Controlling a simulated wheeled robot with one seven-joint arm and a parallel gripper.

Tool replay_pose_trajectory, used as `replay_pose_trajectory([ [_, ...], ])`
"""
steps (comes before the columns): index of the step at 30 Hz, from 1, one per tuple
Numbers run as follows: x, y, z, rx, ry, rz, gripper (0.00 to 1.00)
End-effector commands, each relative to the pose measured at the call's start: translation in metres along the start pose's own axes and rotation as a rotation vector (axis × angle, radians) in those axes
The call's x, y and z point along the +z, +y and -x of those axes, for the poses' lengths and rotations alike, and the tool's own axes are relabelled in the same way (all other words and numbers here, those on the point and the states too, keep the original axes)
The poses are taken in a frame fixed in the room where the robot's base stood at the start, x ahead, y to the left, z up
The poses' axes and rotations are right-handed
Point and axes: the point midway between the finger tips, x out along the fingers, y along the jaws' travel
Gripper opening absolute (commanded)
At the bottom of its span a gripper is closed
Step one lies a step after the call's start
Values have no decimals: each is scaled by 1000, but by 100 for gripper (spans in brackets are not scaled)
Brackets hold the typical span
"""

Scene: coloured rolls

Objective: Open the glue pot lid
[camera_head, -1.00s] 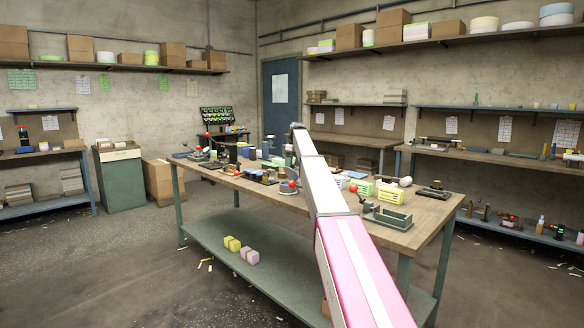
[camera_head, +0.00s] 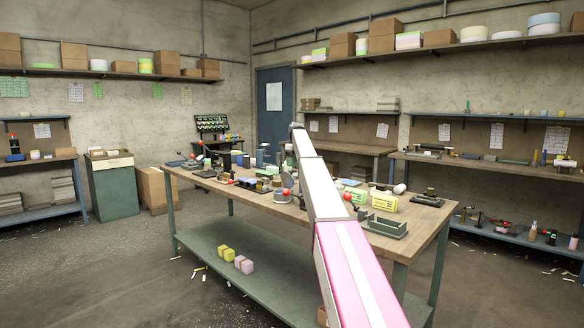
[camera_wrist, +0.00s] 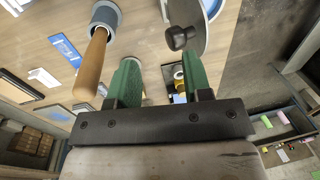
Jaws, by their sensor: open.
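In the wrist view, my gripper (camera_wrist: 161,78) is open, its two green fingers apart with nothing held between the tips. A flat grey disc (camera_wrist: 212,32) with a black knob (camera_wrist: 180,38) lies just beyond the right finger; it looks like the pot lid, but I cannot be sure. The knob is apart from the fingers. A blue-grey cylinder (camera_wrist: 104,17) with a wooden handle (camera_wrist: 91,65) is left of the left finger. In the head view, a grey disc (camera_head: 287,181) stands on the workbench beside my arm, which hides my gripper there.
The wooden workbench (camera_head: 432,212) carries several tools and pots. A green tray (camera_head: 385,228) and yellow-green boxes (camera_head: 383,201) are right of my arm. Yellow and pink blocks (camera_head: 243,264) lie on the lower shelf. A green cabinet (camera_head: 113,187) stands at left; floor shows left of the bench.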

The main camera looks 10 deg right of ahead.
Motion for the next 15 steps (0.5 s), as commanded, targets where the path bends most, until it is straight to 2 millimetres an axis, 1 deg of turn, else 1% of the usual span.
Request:
replay_pose_trajectory([
  [15, -1, 17, 27, -1, 0, 1, 45],
])
